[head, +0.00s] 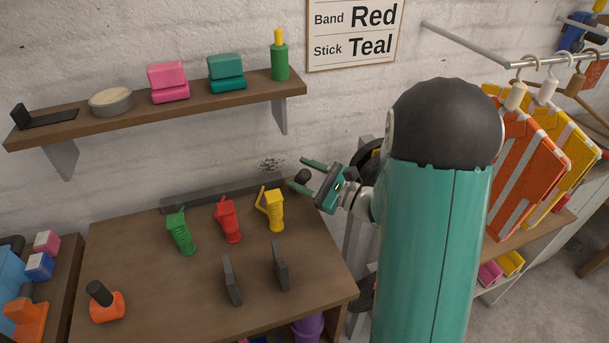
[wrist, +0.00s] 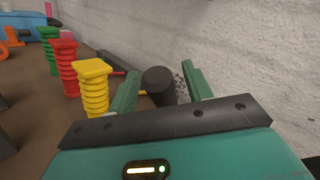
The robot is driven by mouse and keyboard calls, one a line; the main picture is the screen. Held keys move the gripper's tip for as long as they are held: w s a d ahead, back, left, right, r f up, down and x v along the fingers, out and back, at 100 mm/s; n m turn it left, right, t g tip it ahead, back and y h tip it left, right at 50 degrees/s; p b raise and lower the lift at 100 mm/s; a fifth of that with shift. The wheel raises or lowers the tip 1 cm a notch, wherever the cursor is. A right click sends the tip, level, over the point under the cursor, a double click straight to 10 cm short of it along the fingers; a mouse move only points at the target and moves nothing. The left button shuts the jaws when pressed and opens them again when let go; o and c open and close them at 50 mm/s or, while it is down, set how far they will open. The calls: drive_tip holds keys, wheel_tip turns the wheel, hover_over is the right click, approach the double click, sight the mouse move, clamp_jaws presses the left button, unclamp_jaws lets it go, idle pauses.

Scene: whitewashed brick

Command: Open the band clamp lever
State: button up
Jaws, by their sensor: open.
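A red ribbed clamp-like piece (head: 228,222) stands on the wooden bench (head: 180,300), between a green one (head: 181,235) and a yellow one (head: 276,213). Each has a slanting part at its upper left. In the wrist view the red (wrist: 66,68), green (wrist: 49,48) and yellow (wrist: 94,92) pieces stand in a row to the left of my fingers. My gripper (head: 298,174) is open at the back right of the bench, beyond the yellow piece. A black cylinder (wrist: 158,86) shows between my fingers in the wrist view; I cannot tell what it belongs to.
A wall sign (head: 355,32) reads "Band Red, Stick Teal". Two dark upright plates (head: 231,280) and an orange-based piece with a black knob (head: 106,303) are on the bench. A shelf (head: 200,108) with several items hangs above. The whitewashed wall (wrist: 245,55) is close on my gripper's right.

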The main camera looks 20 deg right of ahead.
drive_tip(key=v, duration=1.3)
drive_tip(key=shift+s+d, duration=0.25)
drive_tip(key=shift+s, duration=0.05)
drive_tip(key=s+a+r+n+g+h, duration=0.1)
drive_tip(key=s+a+r+n+g, duration=0.1)
drive_tip(key=s+a+n+g, duration=0.35)
drive_tip(key=s+a+r+n+g+h, duration=0.1)
drive_tip(key=s+a+n+g, duration=0.2)
drive_tip(key=a+n+g, duration=0.6)
drive_tip(key=s+r+n+t+h, duration=0.4)
drive_tip(key=r+n+h, duration=0.3)
drive_tip(key=h, duration=0.3)
drive_tip(key=shift+d+n+t, duration=0.3)
drive_tip(key=shift+n+t, duration=0.35)
drive_tip(key=shift+t, duration=0.2)
